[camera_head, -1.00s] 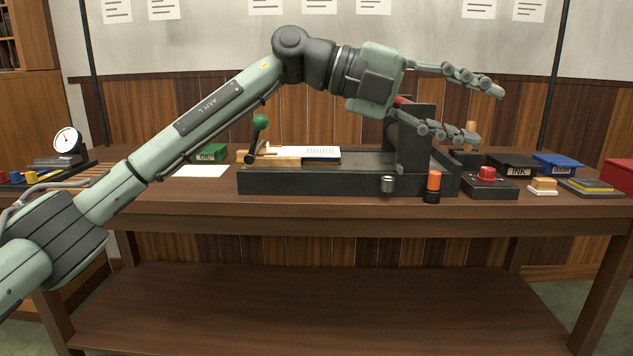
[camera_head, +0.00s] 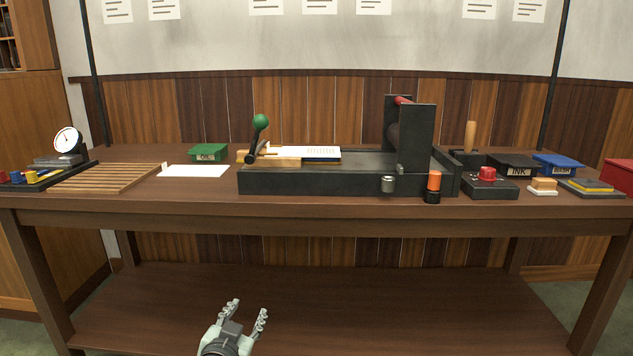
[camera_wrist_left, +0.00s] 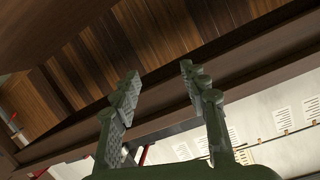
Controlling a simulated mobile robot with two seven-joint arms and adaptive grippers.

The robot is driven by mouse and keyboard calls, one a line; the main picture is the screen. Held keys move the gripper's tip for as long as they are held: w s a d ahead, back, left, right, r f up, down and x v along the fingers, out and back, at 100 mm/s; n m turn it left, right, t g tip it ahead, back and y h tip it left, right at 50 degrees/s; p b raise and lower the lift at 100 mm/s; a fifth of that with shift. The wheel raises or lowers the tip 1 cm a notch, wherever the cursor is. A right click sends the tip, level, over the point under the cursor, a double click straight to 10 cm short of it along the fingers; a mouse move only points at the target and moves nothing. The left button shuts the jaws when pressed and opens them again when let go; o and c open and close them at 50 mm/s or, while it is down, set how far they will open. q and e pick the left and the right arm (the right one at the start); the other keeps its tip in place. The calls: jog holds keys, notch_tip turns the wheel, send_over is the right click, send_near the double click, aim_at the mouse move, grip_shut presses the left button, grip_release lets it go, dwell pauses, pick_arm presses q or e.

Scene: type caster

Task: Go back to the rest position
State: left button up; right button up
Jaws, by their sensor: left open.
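My left gripper (camera_head: 247,312) is low in the head view, in front of the table and below its top edge, with its fingers pointing up. Its fingers are spread and nothing is between them. The left wrist view shows the same open, empty fingers (camera_wrist_left: 160,75), with the table's wood and the papered wall tilted beyond them. My right gripper is in neither view.
The wooden table (camera_head: 300,222) carries a black press (camera_head: 300,184) with a green-knobbed lever (camera_head: 260,122). A slatted rack (camera_head: 105,178), a dial gauge (camera_head: 67,140) and a green box (camera_head: 208,152) stand left. Ink (camera_head: 512,162) and blue (camera_head: 558,163) boxes stand right. A lower shelf (camera_head: 400,300) is bare.

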pick_arm(q)
jog(key=s+a+f+n+g+y, duration=0.1)
jog(key=s+a+f+g, duration=0.2)
jog(key=s+f, duration=0.45)
jog(key=s+a+f+n+g+y, duration=0.1)
jog(key=s+a+f+g, duration=0.1)
jog(key=s+a+f, duration=0.35)
jog(key=s+a+f+g, duration=0.1)
jog(key=s+f+g, duration=0.2)
jog(key=s+f, duration=0.3)
jog(key=s+a+f+g, duration=0.2)
jog(key=s+f, duration=0.4)
jog(key=s, duration=0.9)
jog(key=shift+a+f+n+g, duration=0.2)
jog(key=shift+n+g, duration=0.1)
jog(key=shift+g, duration=0.6)
